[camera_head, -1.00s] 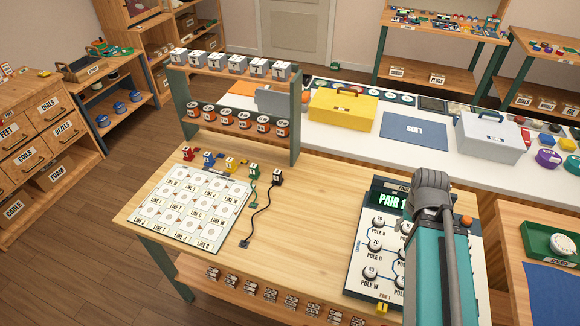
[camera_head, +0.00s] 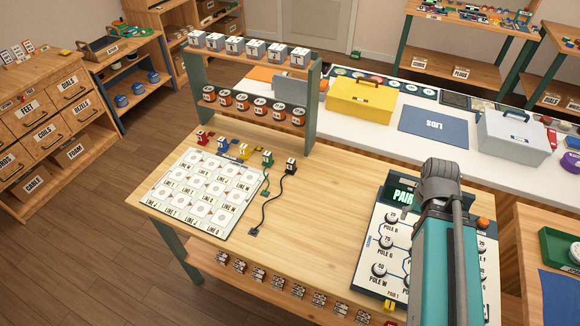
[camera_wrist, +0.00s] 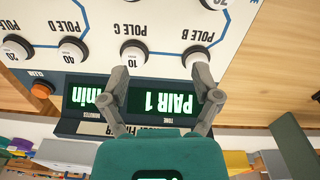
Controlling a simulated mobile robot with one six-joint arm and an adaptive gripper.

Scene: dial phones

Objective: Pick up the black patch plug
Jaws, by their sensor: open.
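The black patch plug (camera_head: 290,165) stands upright on the wooden table (camera_head: 320,220), at the right end of a row of coloured plugs. A black cord runs from near it down to a small dark end on the table. My gripper (camera_wrist: 208,88) is open and empty in the wrist view, above the display of the test panel (camera_wrist: 135,75). In the head view my arm covers part of the panel (camera_head: 372,255), and the fingertips are hidden. The black plug is well to the left of my arm and is not in the wrist view.
A shelf rack (camera_head: 312,100) rises behind. The table between plug and panel is clear.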

